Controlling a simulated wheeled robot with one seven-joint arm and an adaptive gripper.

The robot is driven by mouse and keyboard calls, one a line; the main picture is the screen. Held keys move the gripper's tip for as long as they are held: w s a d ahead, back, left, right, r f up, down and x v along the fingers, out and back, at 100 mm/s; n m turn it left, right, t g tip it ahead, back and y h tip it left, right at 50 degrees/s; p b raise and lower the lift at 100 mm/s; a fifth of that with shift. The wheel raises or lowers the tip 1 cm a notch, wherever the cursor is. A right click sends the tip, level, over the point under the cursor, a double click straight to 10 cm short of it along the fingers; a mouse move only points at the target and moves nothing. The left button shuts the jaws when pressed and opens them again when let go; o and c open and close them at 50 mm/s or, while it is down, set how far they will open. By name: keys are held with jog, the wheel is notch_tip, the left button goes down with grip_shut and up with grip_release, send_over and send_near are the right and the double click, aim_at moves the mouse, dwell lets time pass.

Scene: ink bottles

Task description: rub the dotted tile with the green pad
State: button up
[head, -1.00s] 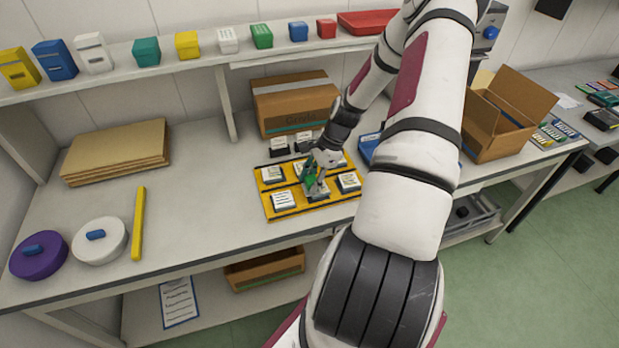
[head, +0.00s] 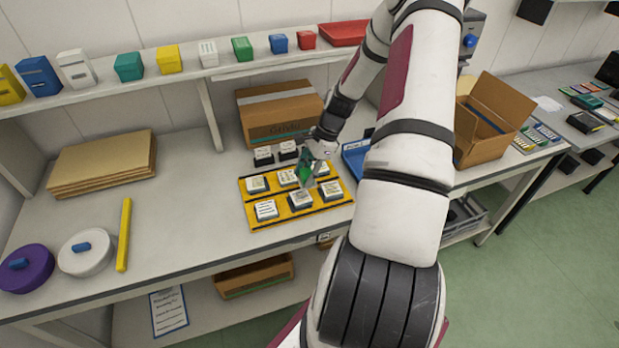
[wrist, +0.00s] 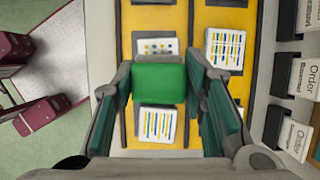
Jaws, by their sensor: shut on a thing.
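The green pad (wrist: 158,83) is gripped between my fingers in the wrist view, with its flat face towards the camera. It shows tilted and partly hidden in the head view (head: 306,180). My gripper (head: 309,166) is above the yellow tray (head: 247,220). The dotted tile (wrist: 155,47) lies on the tray, just above the pad in the wrist view, its lower edge covered by the pad. It appears to be the middle front tile (head: 301,197) in the head view. The pad looks raised clear of the tiles.
A striped tile (wrist: 158,123) and a lined tile (wrist: 225,48) are close by on the tray. Black holders with Order cards (head: 263,155) stand behind it. A cardboard box (head: 280,115) is farther back, and a blue tray (head: 356,160) is to the right.

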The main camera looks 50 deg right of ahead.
jog(key=shift+r+p, duration=0.55)
jog(key=shift+r, duration=0.85)
